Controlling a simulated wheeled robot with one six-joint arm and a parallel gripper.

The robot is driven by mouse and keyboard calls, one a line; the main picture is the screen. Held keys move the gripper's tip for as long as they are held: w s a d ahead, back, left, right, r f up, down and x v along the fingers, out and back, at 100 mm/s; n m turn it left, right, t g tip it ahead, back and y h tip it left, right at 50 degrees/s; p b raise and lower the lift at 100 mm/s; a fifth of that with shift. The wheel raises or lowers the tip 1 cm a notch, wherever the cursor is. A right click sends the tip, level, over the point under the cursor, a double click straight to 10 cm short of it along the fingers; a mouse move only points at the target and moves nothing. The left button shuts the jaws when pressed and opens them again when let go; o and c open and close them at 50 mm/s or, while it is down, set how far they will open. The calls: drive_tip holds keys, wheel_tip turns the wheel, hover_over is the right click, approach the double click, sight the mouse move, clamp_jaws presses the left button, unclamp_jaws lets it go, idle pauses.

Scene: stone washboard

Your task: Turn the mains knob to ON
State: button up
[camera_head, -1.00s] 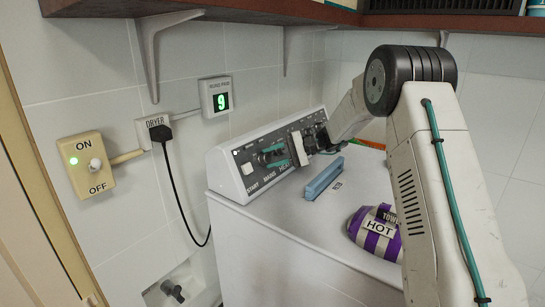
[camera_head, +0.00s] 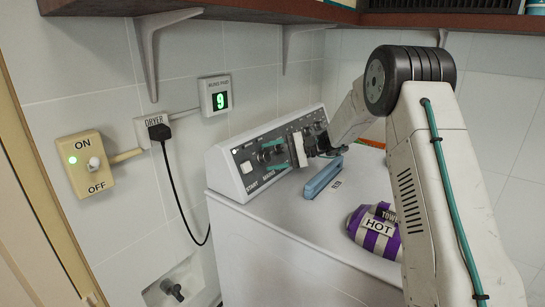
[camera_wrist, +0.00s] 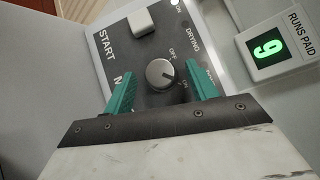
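The mains knob (camera_wrist: 160,74) is a round grey dial on the dark dryer panel in the wrist view. OFF is printed above it and ON at its lower right; I cannot tell its pointer direction for sure. The label below its left side is partly hidden by a finger. My gripper (camera_wrist: 159,70) is open, with one teal finger on each side of the knob and visible gaps to it. In the head view my gripper (camera_head: 266,154) is at the left part of the control panel (camera_head: 241,155), near START, and partly hides the knobs.
A blue bar-shaped object (camera_head: 323,177) and a purple striped bundle marked HOT (camera_head: 378,228) lie on the dryer top (camera_head: 290,210). A wall switch (camera_head: 86,163) with a lit green light and a display reading 9 (camera_head: 217,97) are on the wall. A shelf overhangs above.

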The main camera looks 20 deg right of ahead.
drive_tip(key=v, duration=0.7)
drive_tip(key=shift+d, duration=0.4)
drive_tip(key=shift+s, duration=0.1)
drive_tip(key=s+a+r+n+g+h, duration=0.1)
drive_tip(key=s+a+r+h, duration=0.2)
drive_tip(key=s, duration=0.5)
drive_tip(key=s+a+r+n+g+h, duration=0.2)
drive_tip(key=s+a+r, duration=0.15)
drive_tip(key=s, duration=0.45)
drive_tip(key=s+a+r+n+g+h, duration=0.1)
drive_tip(key=s+a+r+h, duration=0.2)
drive_tip(key=s, duration=0.6)
drive_tip(key=s+d+f+n+t+h, duration=0.1)
drive_tip(key=s+f+h, duration=0.1)
drive_tip(key=s, duration=0.9)
drive_tip(key=s+d+f+n+t+h, duration=0.1)
drive_tip(key=s+h, duration=0.4)
drive_tip(key=s, duration=0.6)
drive_tip(key=shift+s+d+f+n, duration=0.15)
drive_tip(key=shift+d+f+n, duration=0.55)
drive_tip(key=shift+f, duration=0.25)
